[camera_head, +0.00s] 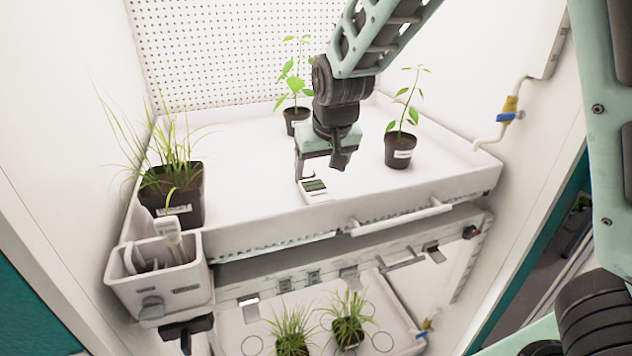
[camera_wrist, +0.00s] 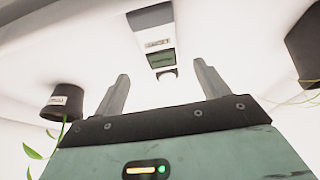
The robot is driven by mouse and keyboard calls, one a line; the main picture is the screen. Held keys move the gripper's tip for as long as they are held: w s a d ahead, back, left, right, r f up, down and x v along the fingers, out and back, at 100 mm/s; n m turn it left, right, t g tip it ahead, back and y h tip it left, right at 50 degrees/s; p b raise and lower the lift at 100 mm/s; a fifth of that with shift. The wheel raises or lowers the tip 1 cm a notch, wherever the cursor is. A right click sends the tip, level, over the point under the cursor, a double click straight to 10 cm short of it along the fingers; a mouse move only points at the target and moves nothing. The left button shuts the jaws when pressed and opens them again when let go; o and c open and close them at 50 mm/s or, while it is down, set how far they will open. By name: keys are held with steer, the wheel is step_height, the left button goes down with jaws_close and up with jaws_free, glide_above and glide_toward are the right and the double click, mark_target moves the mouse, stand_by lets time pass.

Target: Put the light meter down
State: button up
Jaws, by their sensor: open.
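The light meter (camera_head: 315,190) is a small white device with a dark grey-green display. It lies on the white floor of the upper tray (camera_head: 455,190), near the front edge. It also shows in the wrist view (camera_wrist: 157,42), just beyond the fingertips and roughly centred between them. My gripper (camera_head: 321,170) is right above and behind the meter in the head view. In the wrist view its two fingers (camera_wrist: 161,72) stand wide apart with nothing between them. The meter appears clear of both fingers. The exact gap to it is hard to judge.
A potted grass (camera_head: 172,190) stands left on the tray. Leafy seedlings stand behind (camera_head: 296,118) and right (camera_head: 398,150) of my gripper. A white caddy (camera_head: 160,290) with tools hangs at the front left corner. A lower shelf holds more grass pots (camera_head: 347,325).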

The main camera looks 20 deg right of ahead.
steer(key=v, duration=0.4)
steer(key=s+a+f+n+g, duration=0.1)
steer(key=s+a+n, duration=0.1)
steer(key=s, duration=0.7)
steer(key=s+a+f+n+g, duration=0.2)
steer(key=s+n, duration=0.1)
steer(key=s, duration=0.7)
steer(key=s+a+f+n+g, duration=0.1)
steer(key=s+a+n, duration=0.1)
steer(key=s, duration=0.8)
steer(key=shift+a+f+n+g+y, duration=0.2)
steer(key=shift+f+n+g+y, duration=0.1)
steer(key=shift+f+n, duration=0.1)
step_height(320, 180, down, 10)
steer(key=b, duration=1)
steer(key=shift+f, duration=0.15)
